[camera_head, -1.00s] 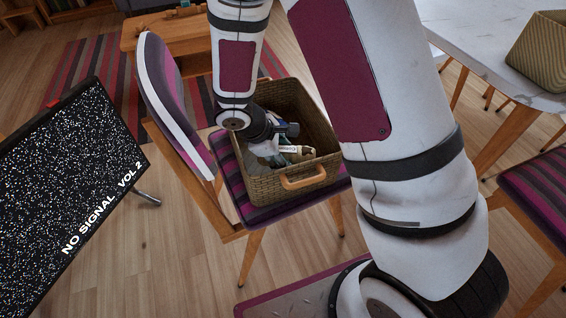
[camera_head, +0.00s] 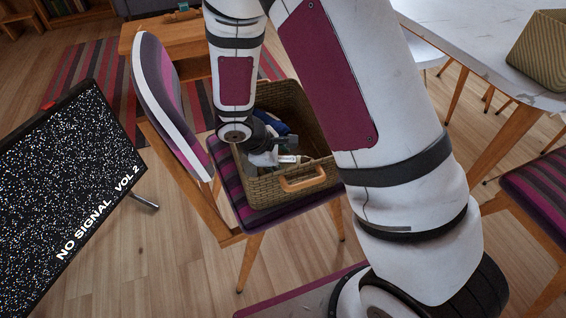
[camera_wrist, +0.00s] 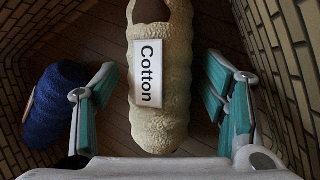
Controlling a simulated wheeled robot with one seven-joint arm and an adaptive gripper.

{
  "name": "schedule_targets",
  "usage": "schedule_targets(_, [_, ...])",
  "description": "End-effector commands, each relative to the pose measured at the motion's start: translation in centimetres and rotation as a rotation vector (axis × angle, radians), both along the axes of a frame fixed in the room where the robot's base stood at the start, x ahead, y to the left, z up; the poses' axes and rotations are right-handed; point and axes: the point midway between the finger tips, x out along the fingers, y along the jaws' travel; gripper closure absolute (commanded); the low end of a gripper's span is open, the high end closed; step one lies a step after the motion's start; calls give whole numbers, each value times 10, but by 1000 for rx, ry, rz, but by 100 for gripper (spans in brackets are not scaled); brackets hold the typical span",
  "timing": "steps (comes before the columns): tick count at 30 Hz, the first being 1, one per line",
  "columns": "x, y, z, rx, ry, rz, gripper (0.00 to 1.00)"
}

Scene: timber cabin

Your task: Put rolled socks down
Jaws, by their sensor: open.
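The rolled socks (camera_wrist: 158,60) are a cream, textured roll with a white "Cotton" label, lying on the bottom of a woven basket. The basket (camera_head: 262,190) stands on a striped chair seat. My gripper (camera_wrist: 160,78) is inside the basket and open. Its teal-padded fingers are on either side of the cream roll, with a visible gap at each side. In the head view my gripper (camera_head: 277,157) is partly hidden by my wrist, and the roll cannot be made out clearly.
A dark blue roll (camera_wrist: 62,105) lies left of my gripper in the basket; it also shows in the head view (camera_head: 268,121). The basket walls are close around. The chair's backrest (camera_head: 163,90) rises at left. A screen (camera_head: 65,190) stands further left, a white table (camera_head: 480,40) at right.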

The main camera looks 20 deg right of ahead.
Motion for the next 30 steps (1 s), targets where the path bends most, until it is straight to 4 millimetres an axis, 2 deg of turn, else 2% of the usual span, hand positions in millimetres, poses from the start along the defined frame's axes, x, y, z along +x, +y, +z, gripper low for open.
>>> schedule_targets(4, [0, 1, 6, 0, -1, 1, 34])
schedule_targets(12, [-5, 22, 47, 2, -3, 1, 34])
schedule_targets(18, [-8, 33, 66, 1, -2, 0, 34])
schedule_targets(26, [-9, 34, 70, 0, -2, -4, 34])
schedule_targets(30, [-11, 27, 88, 0, -24, -48, 34])
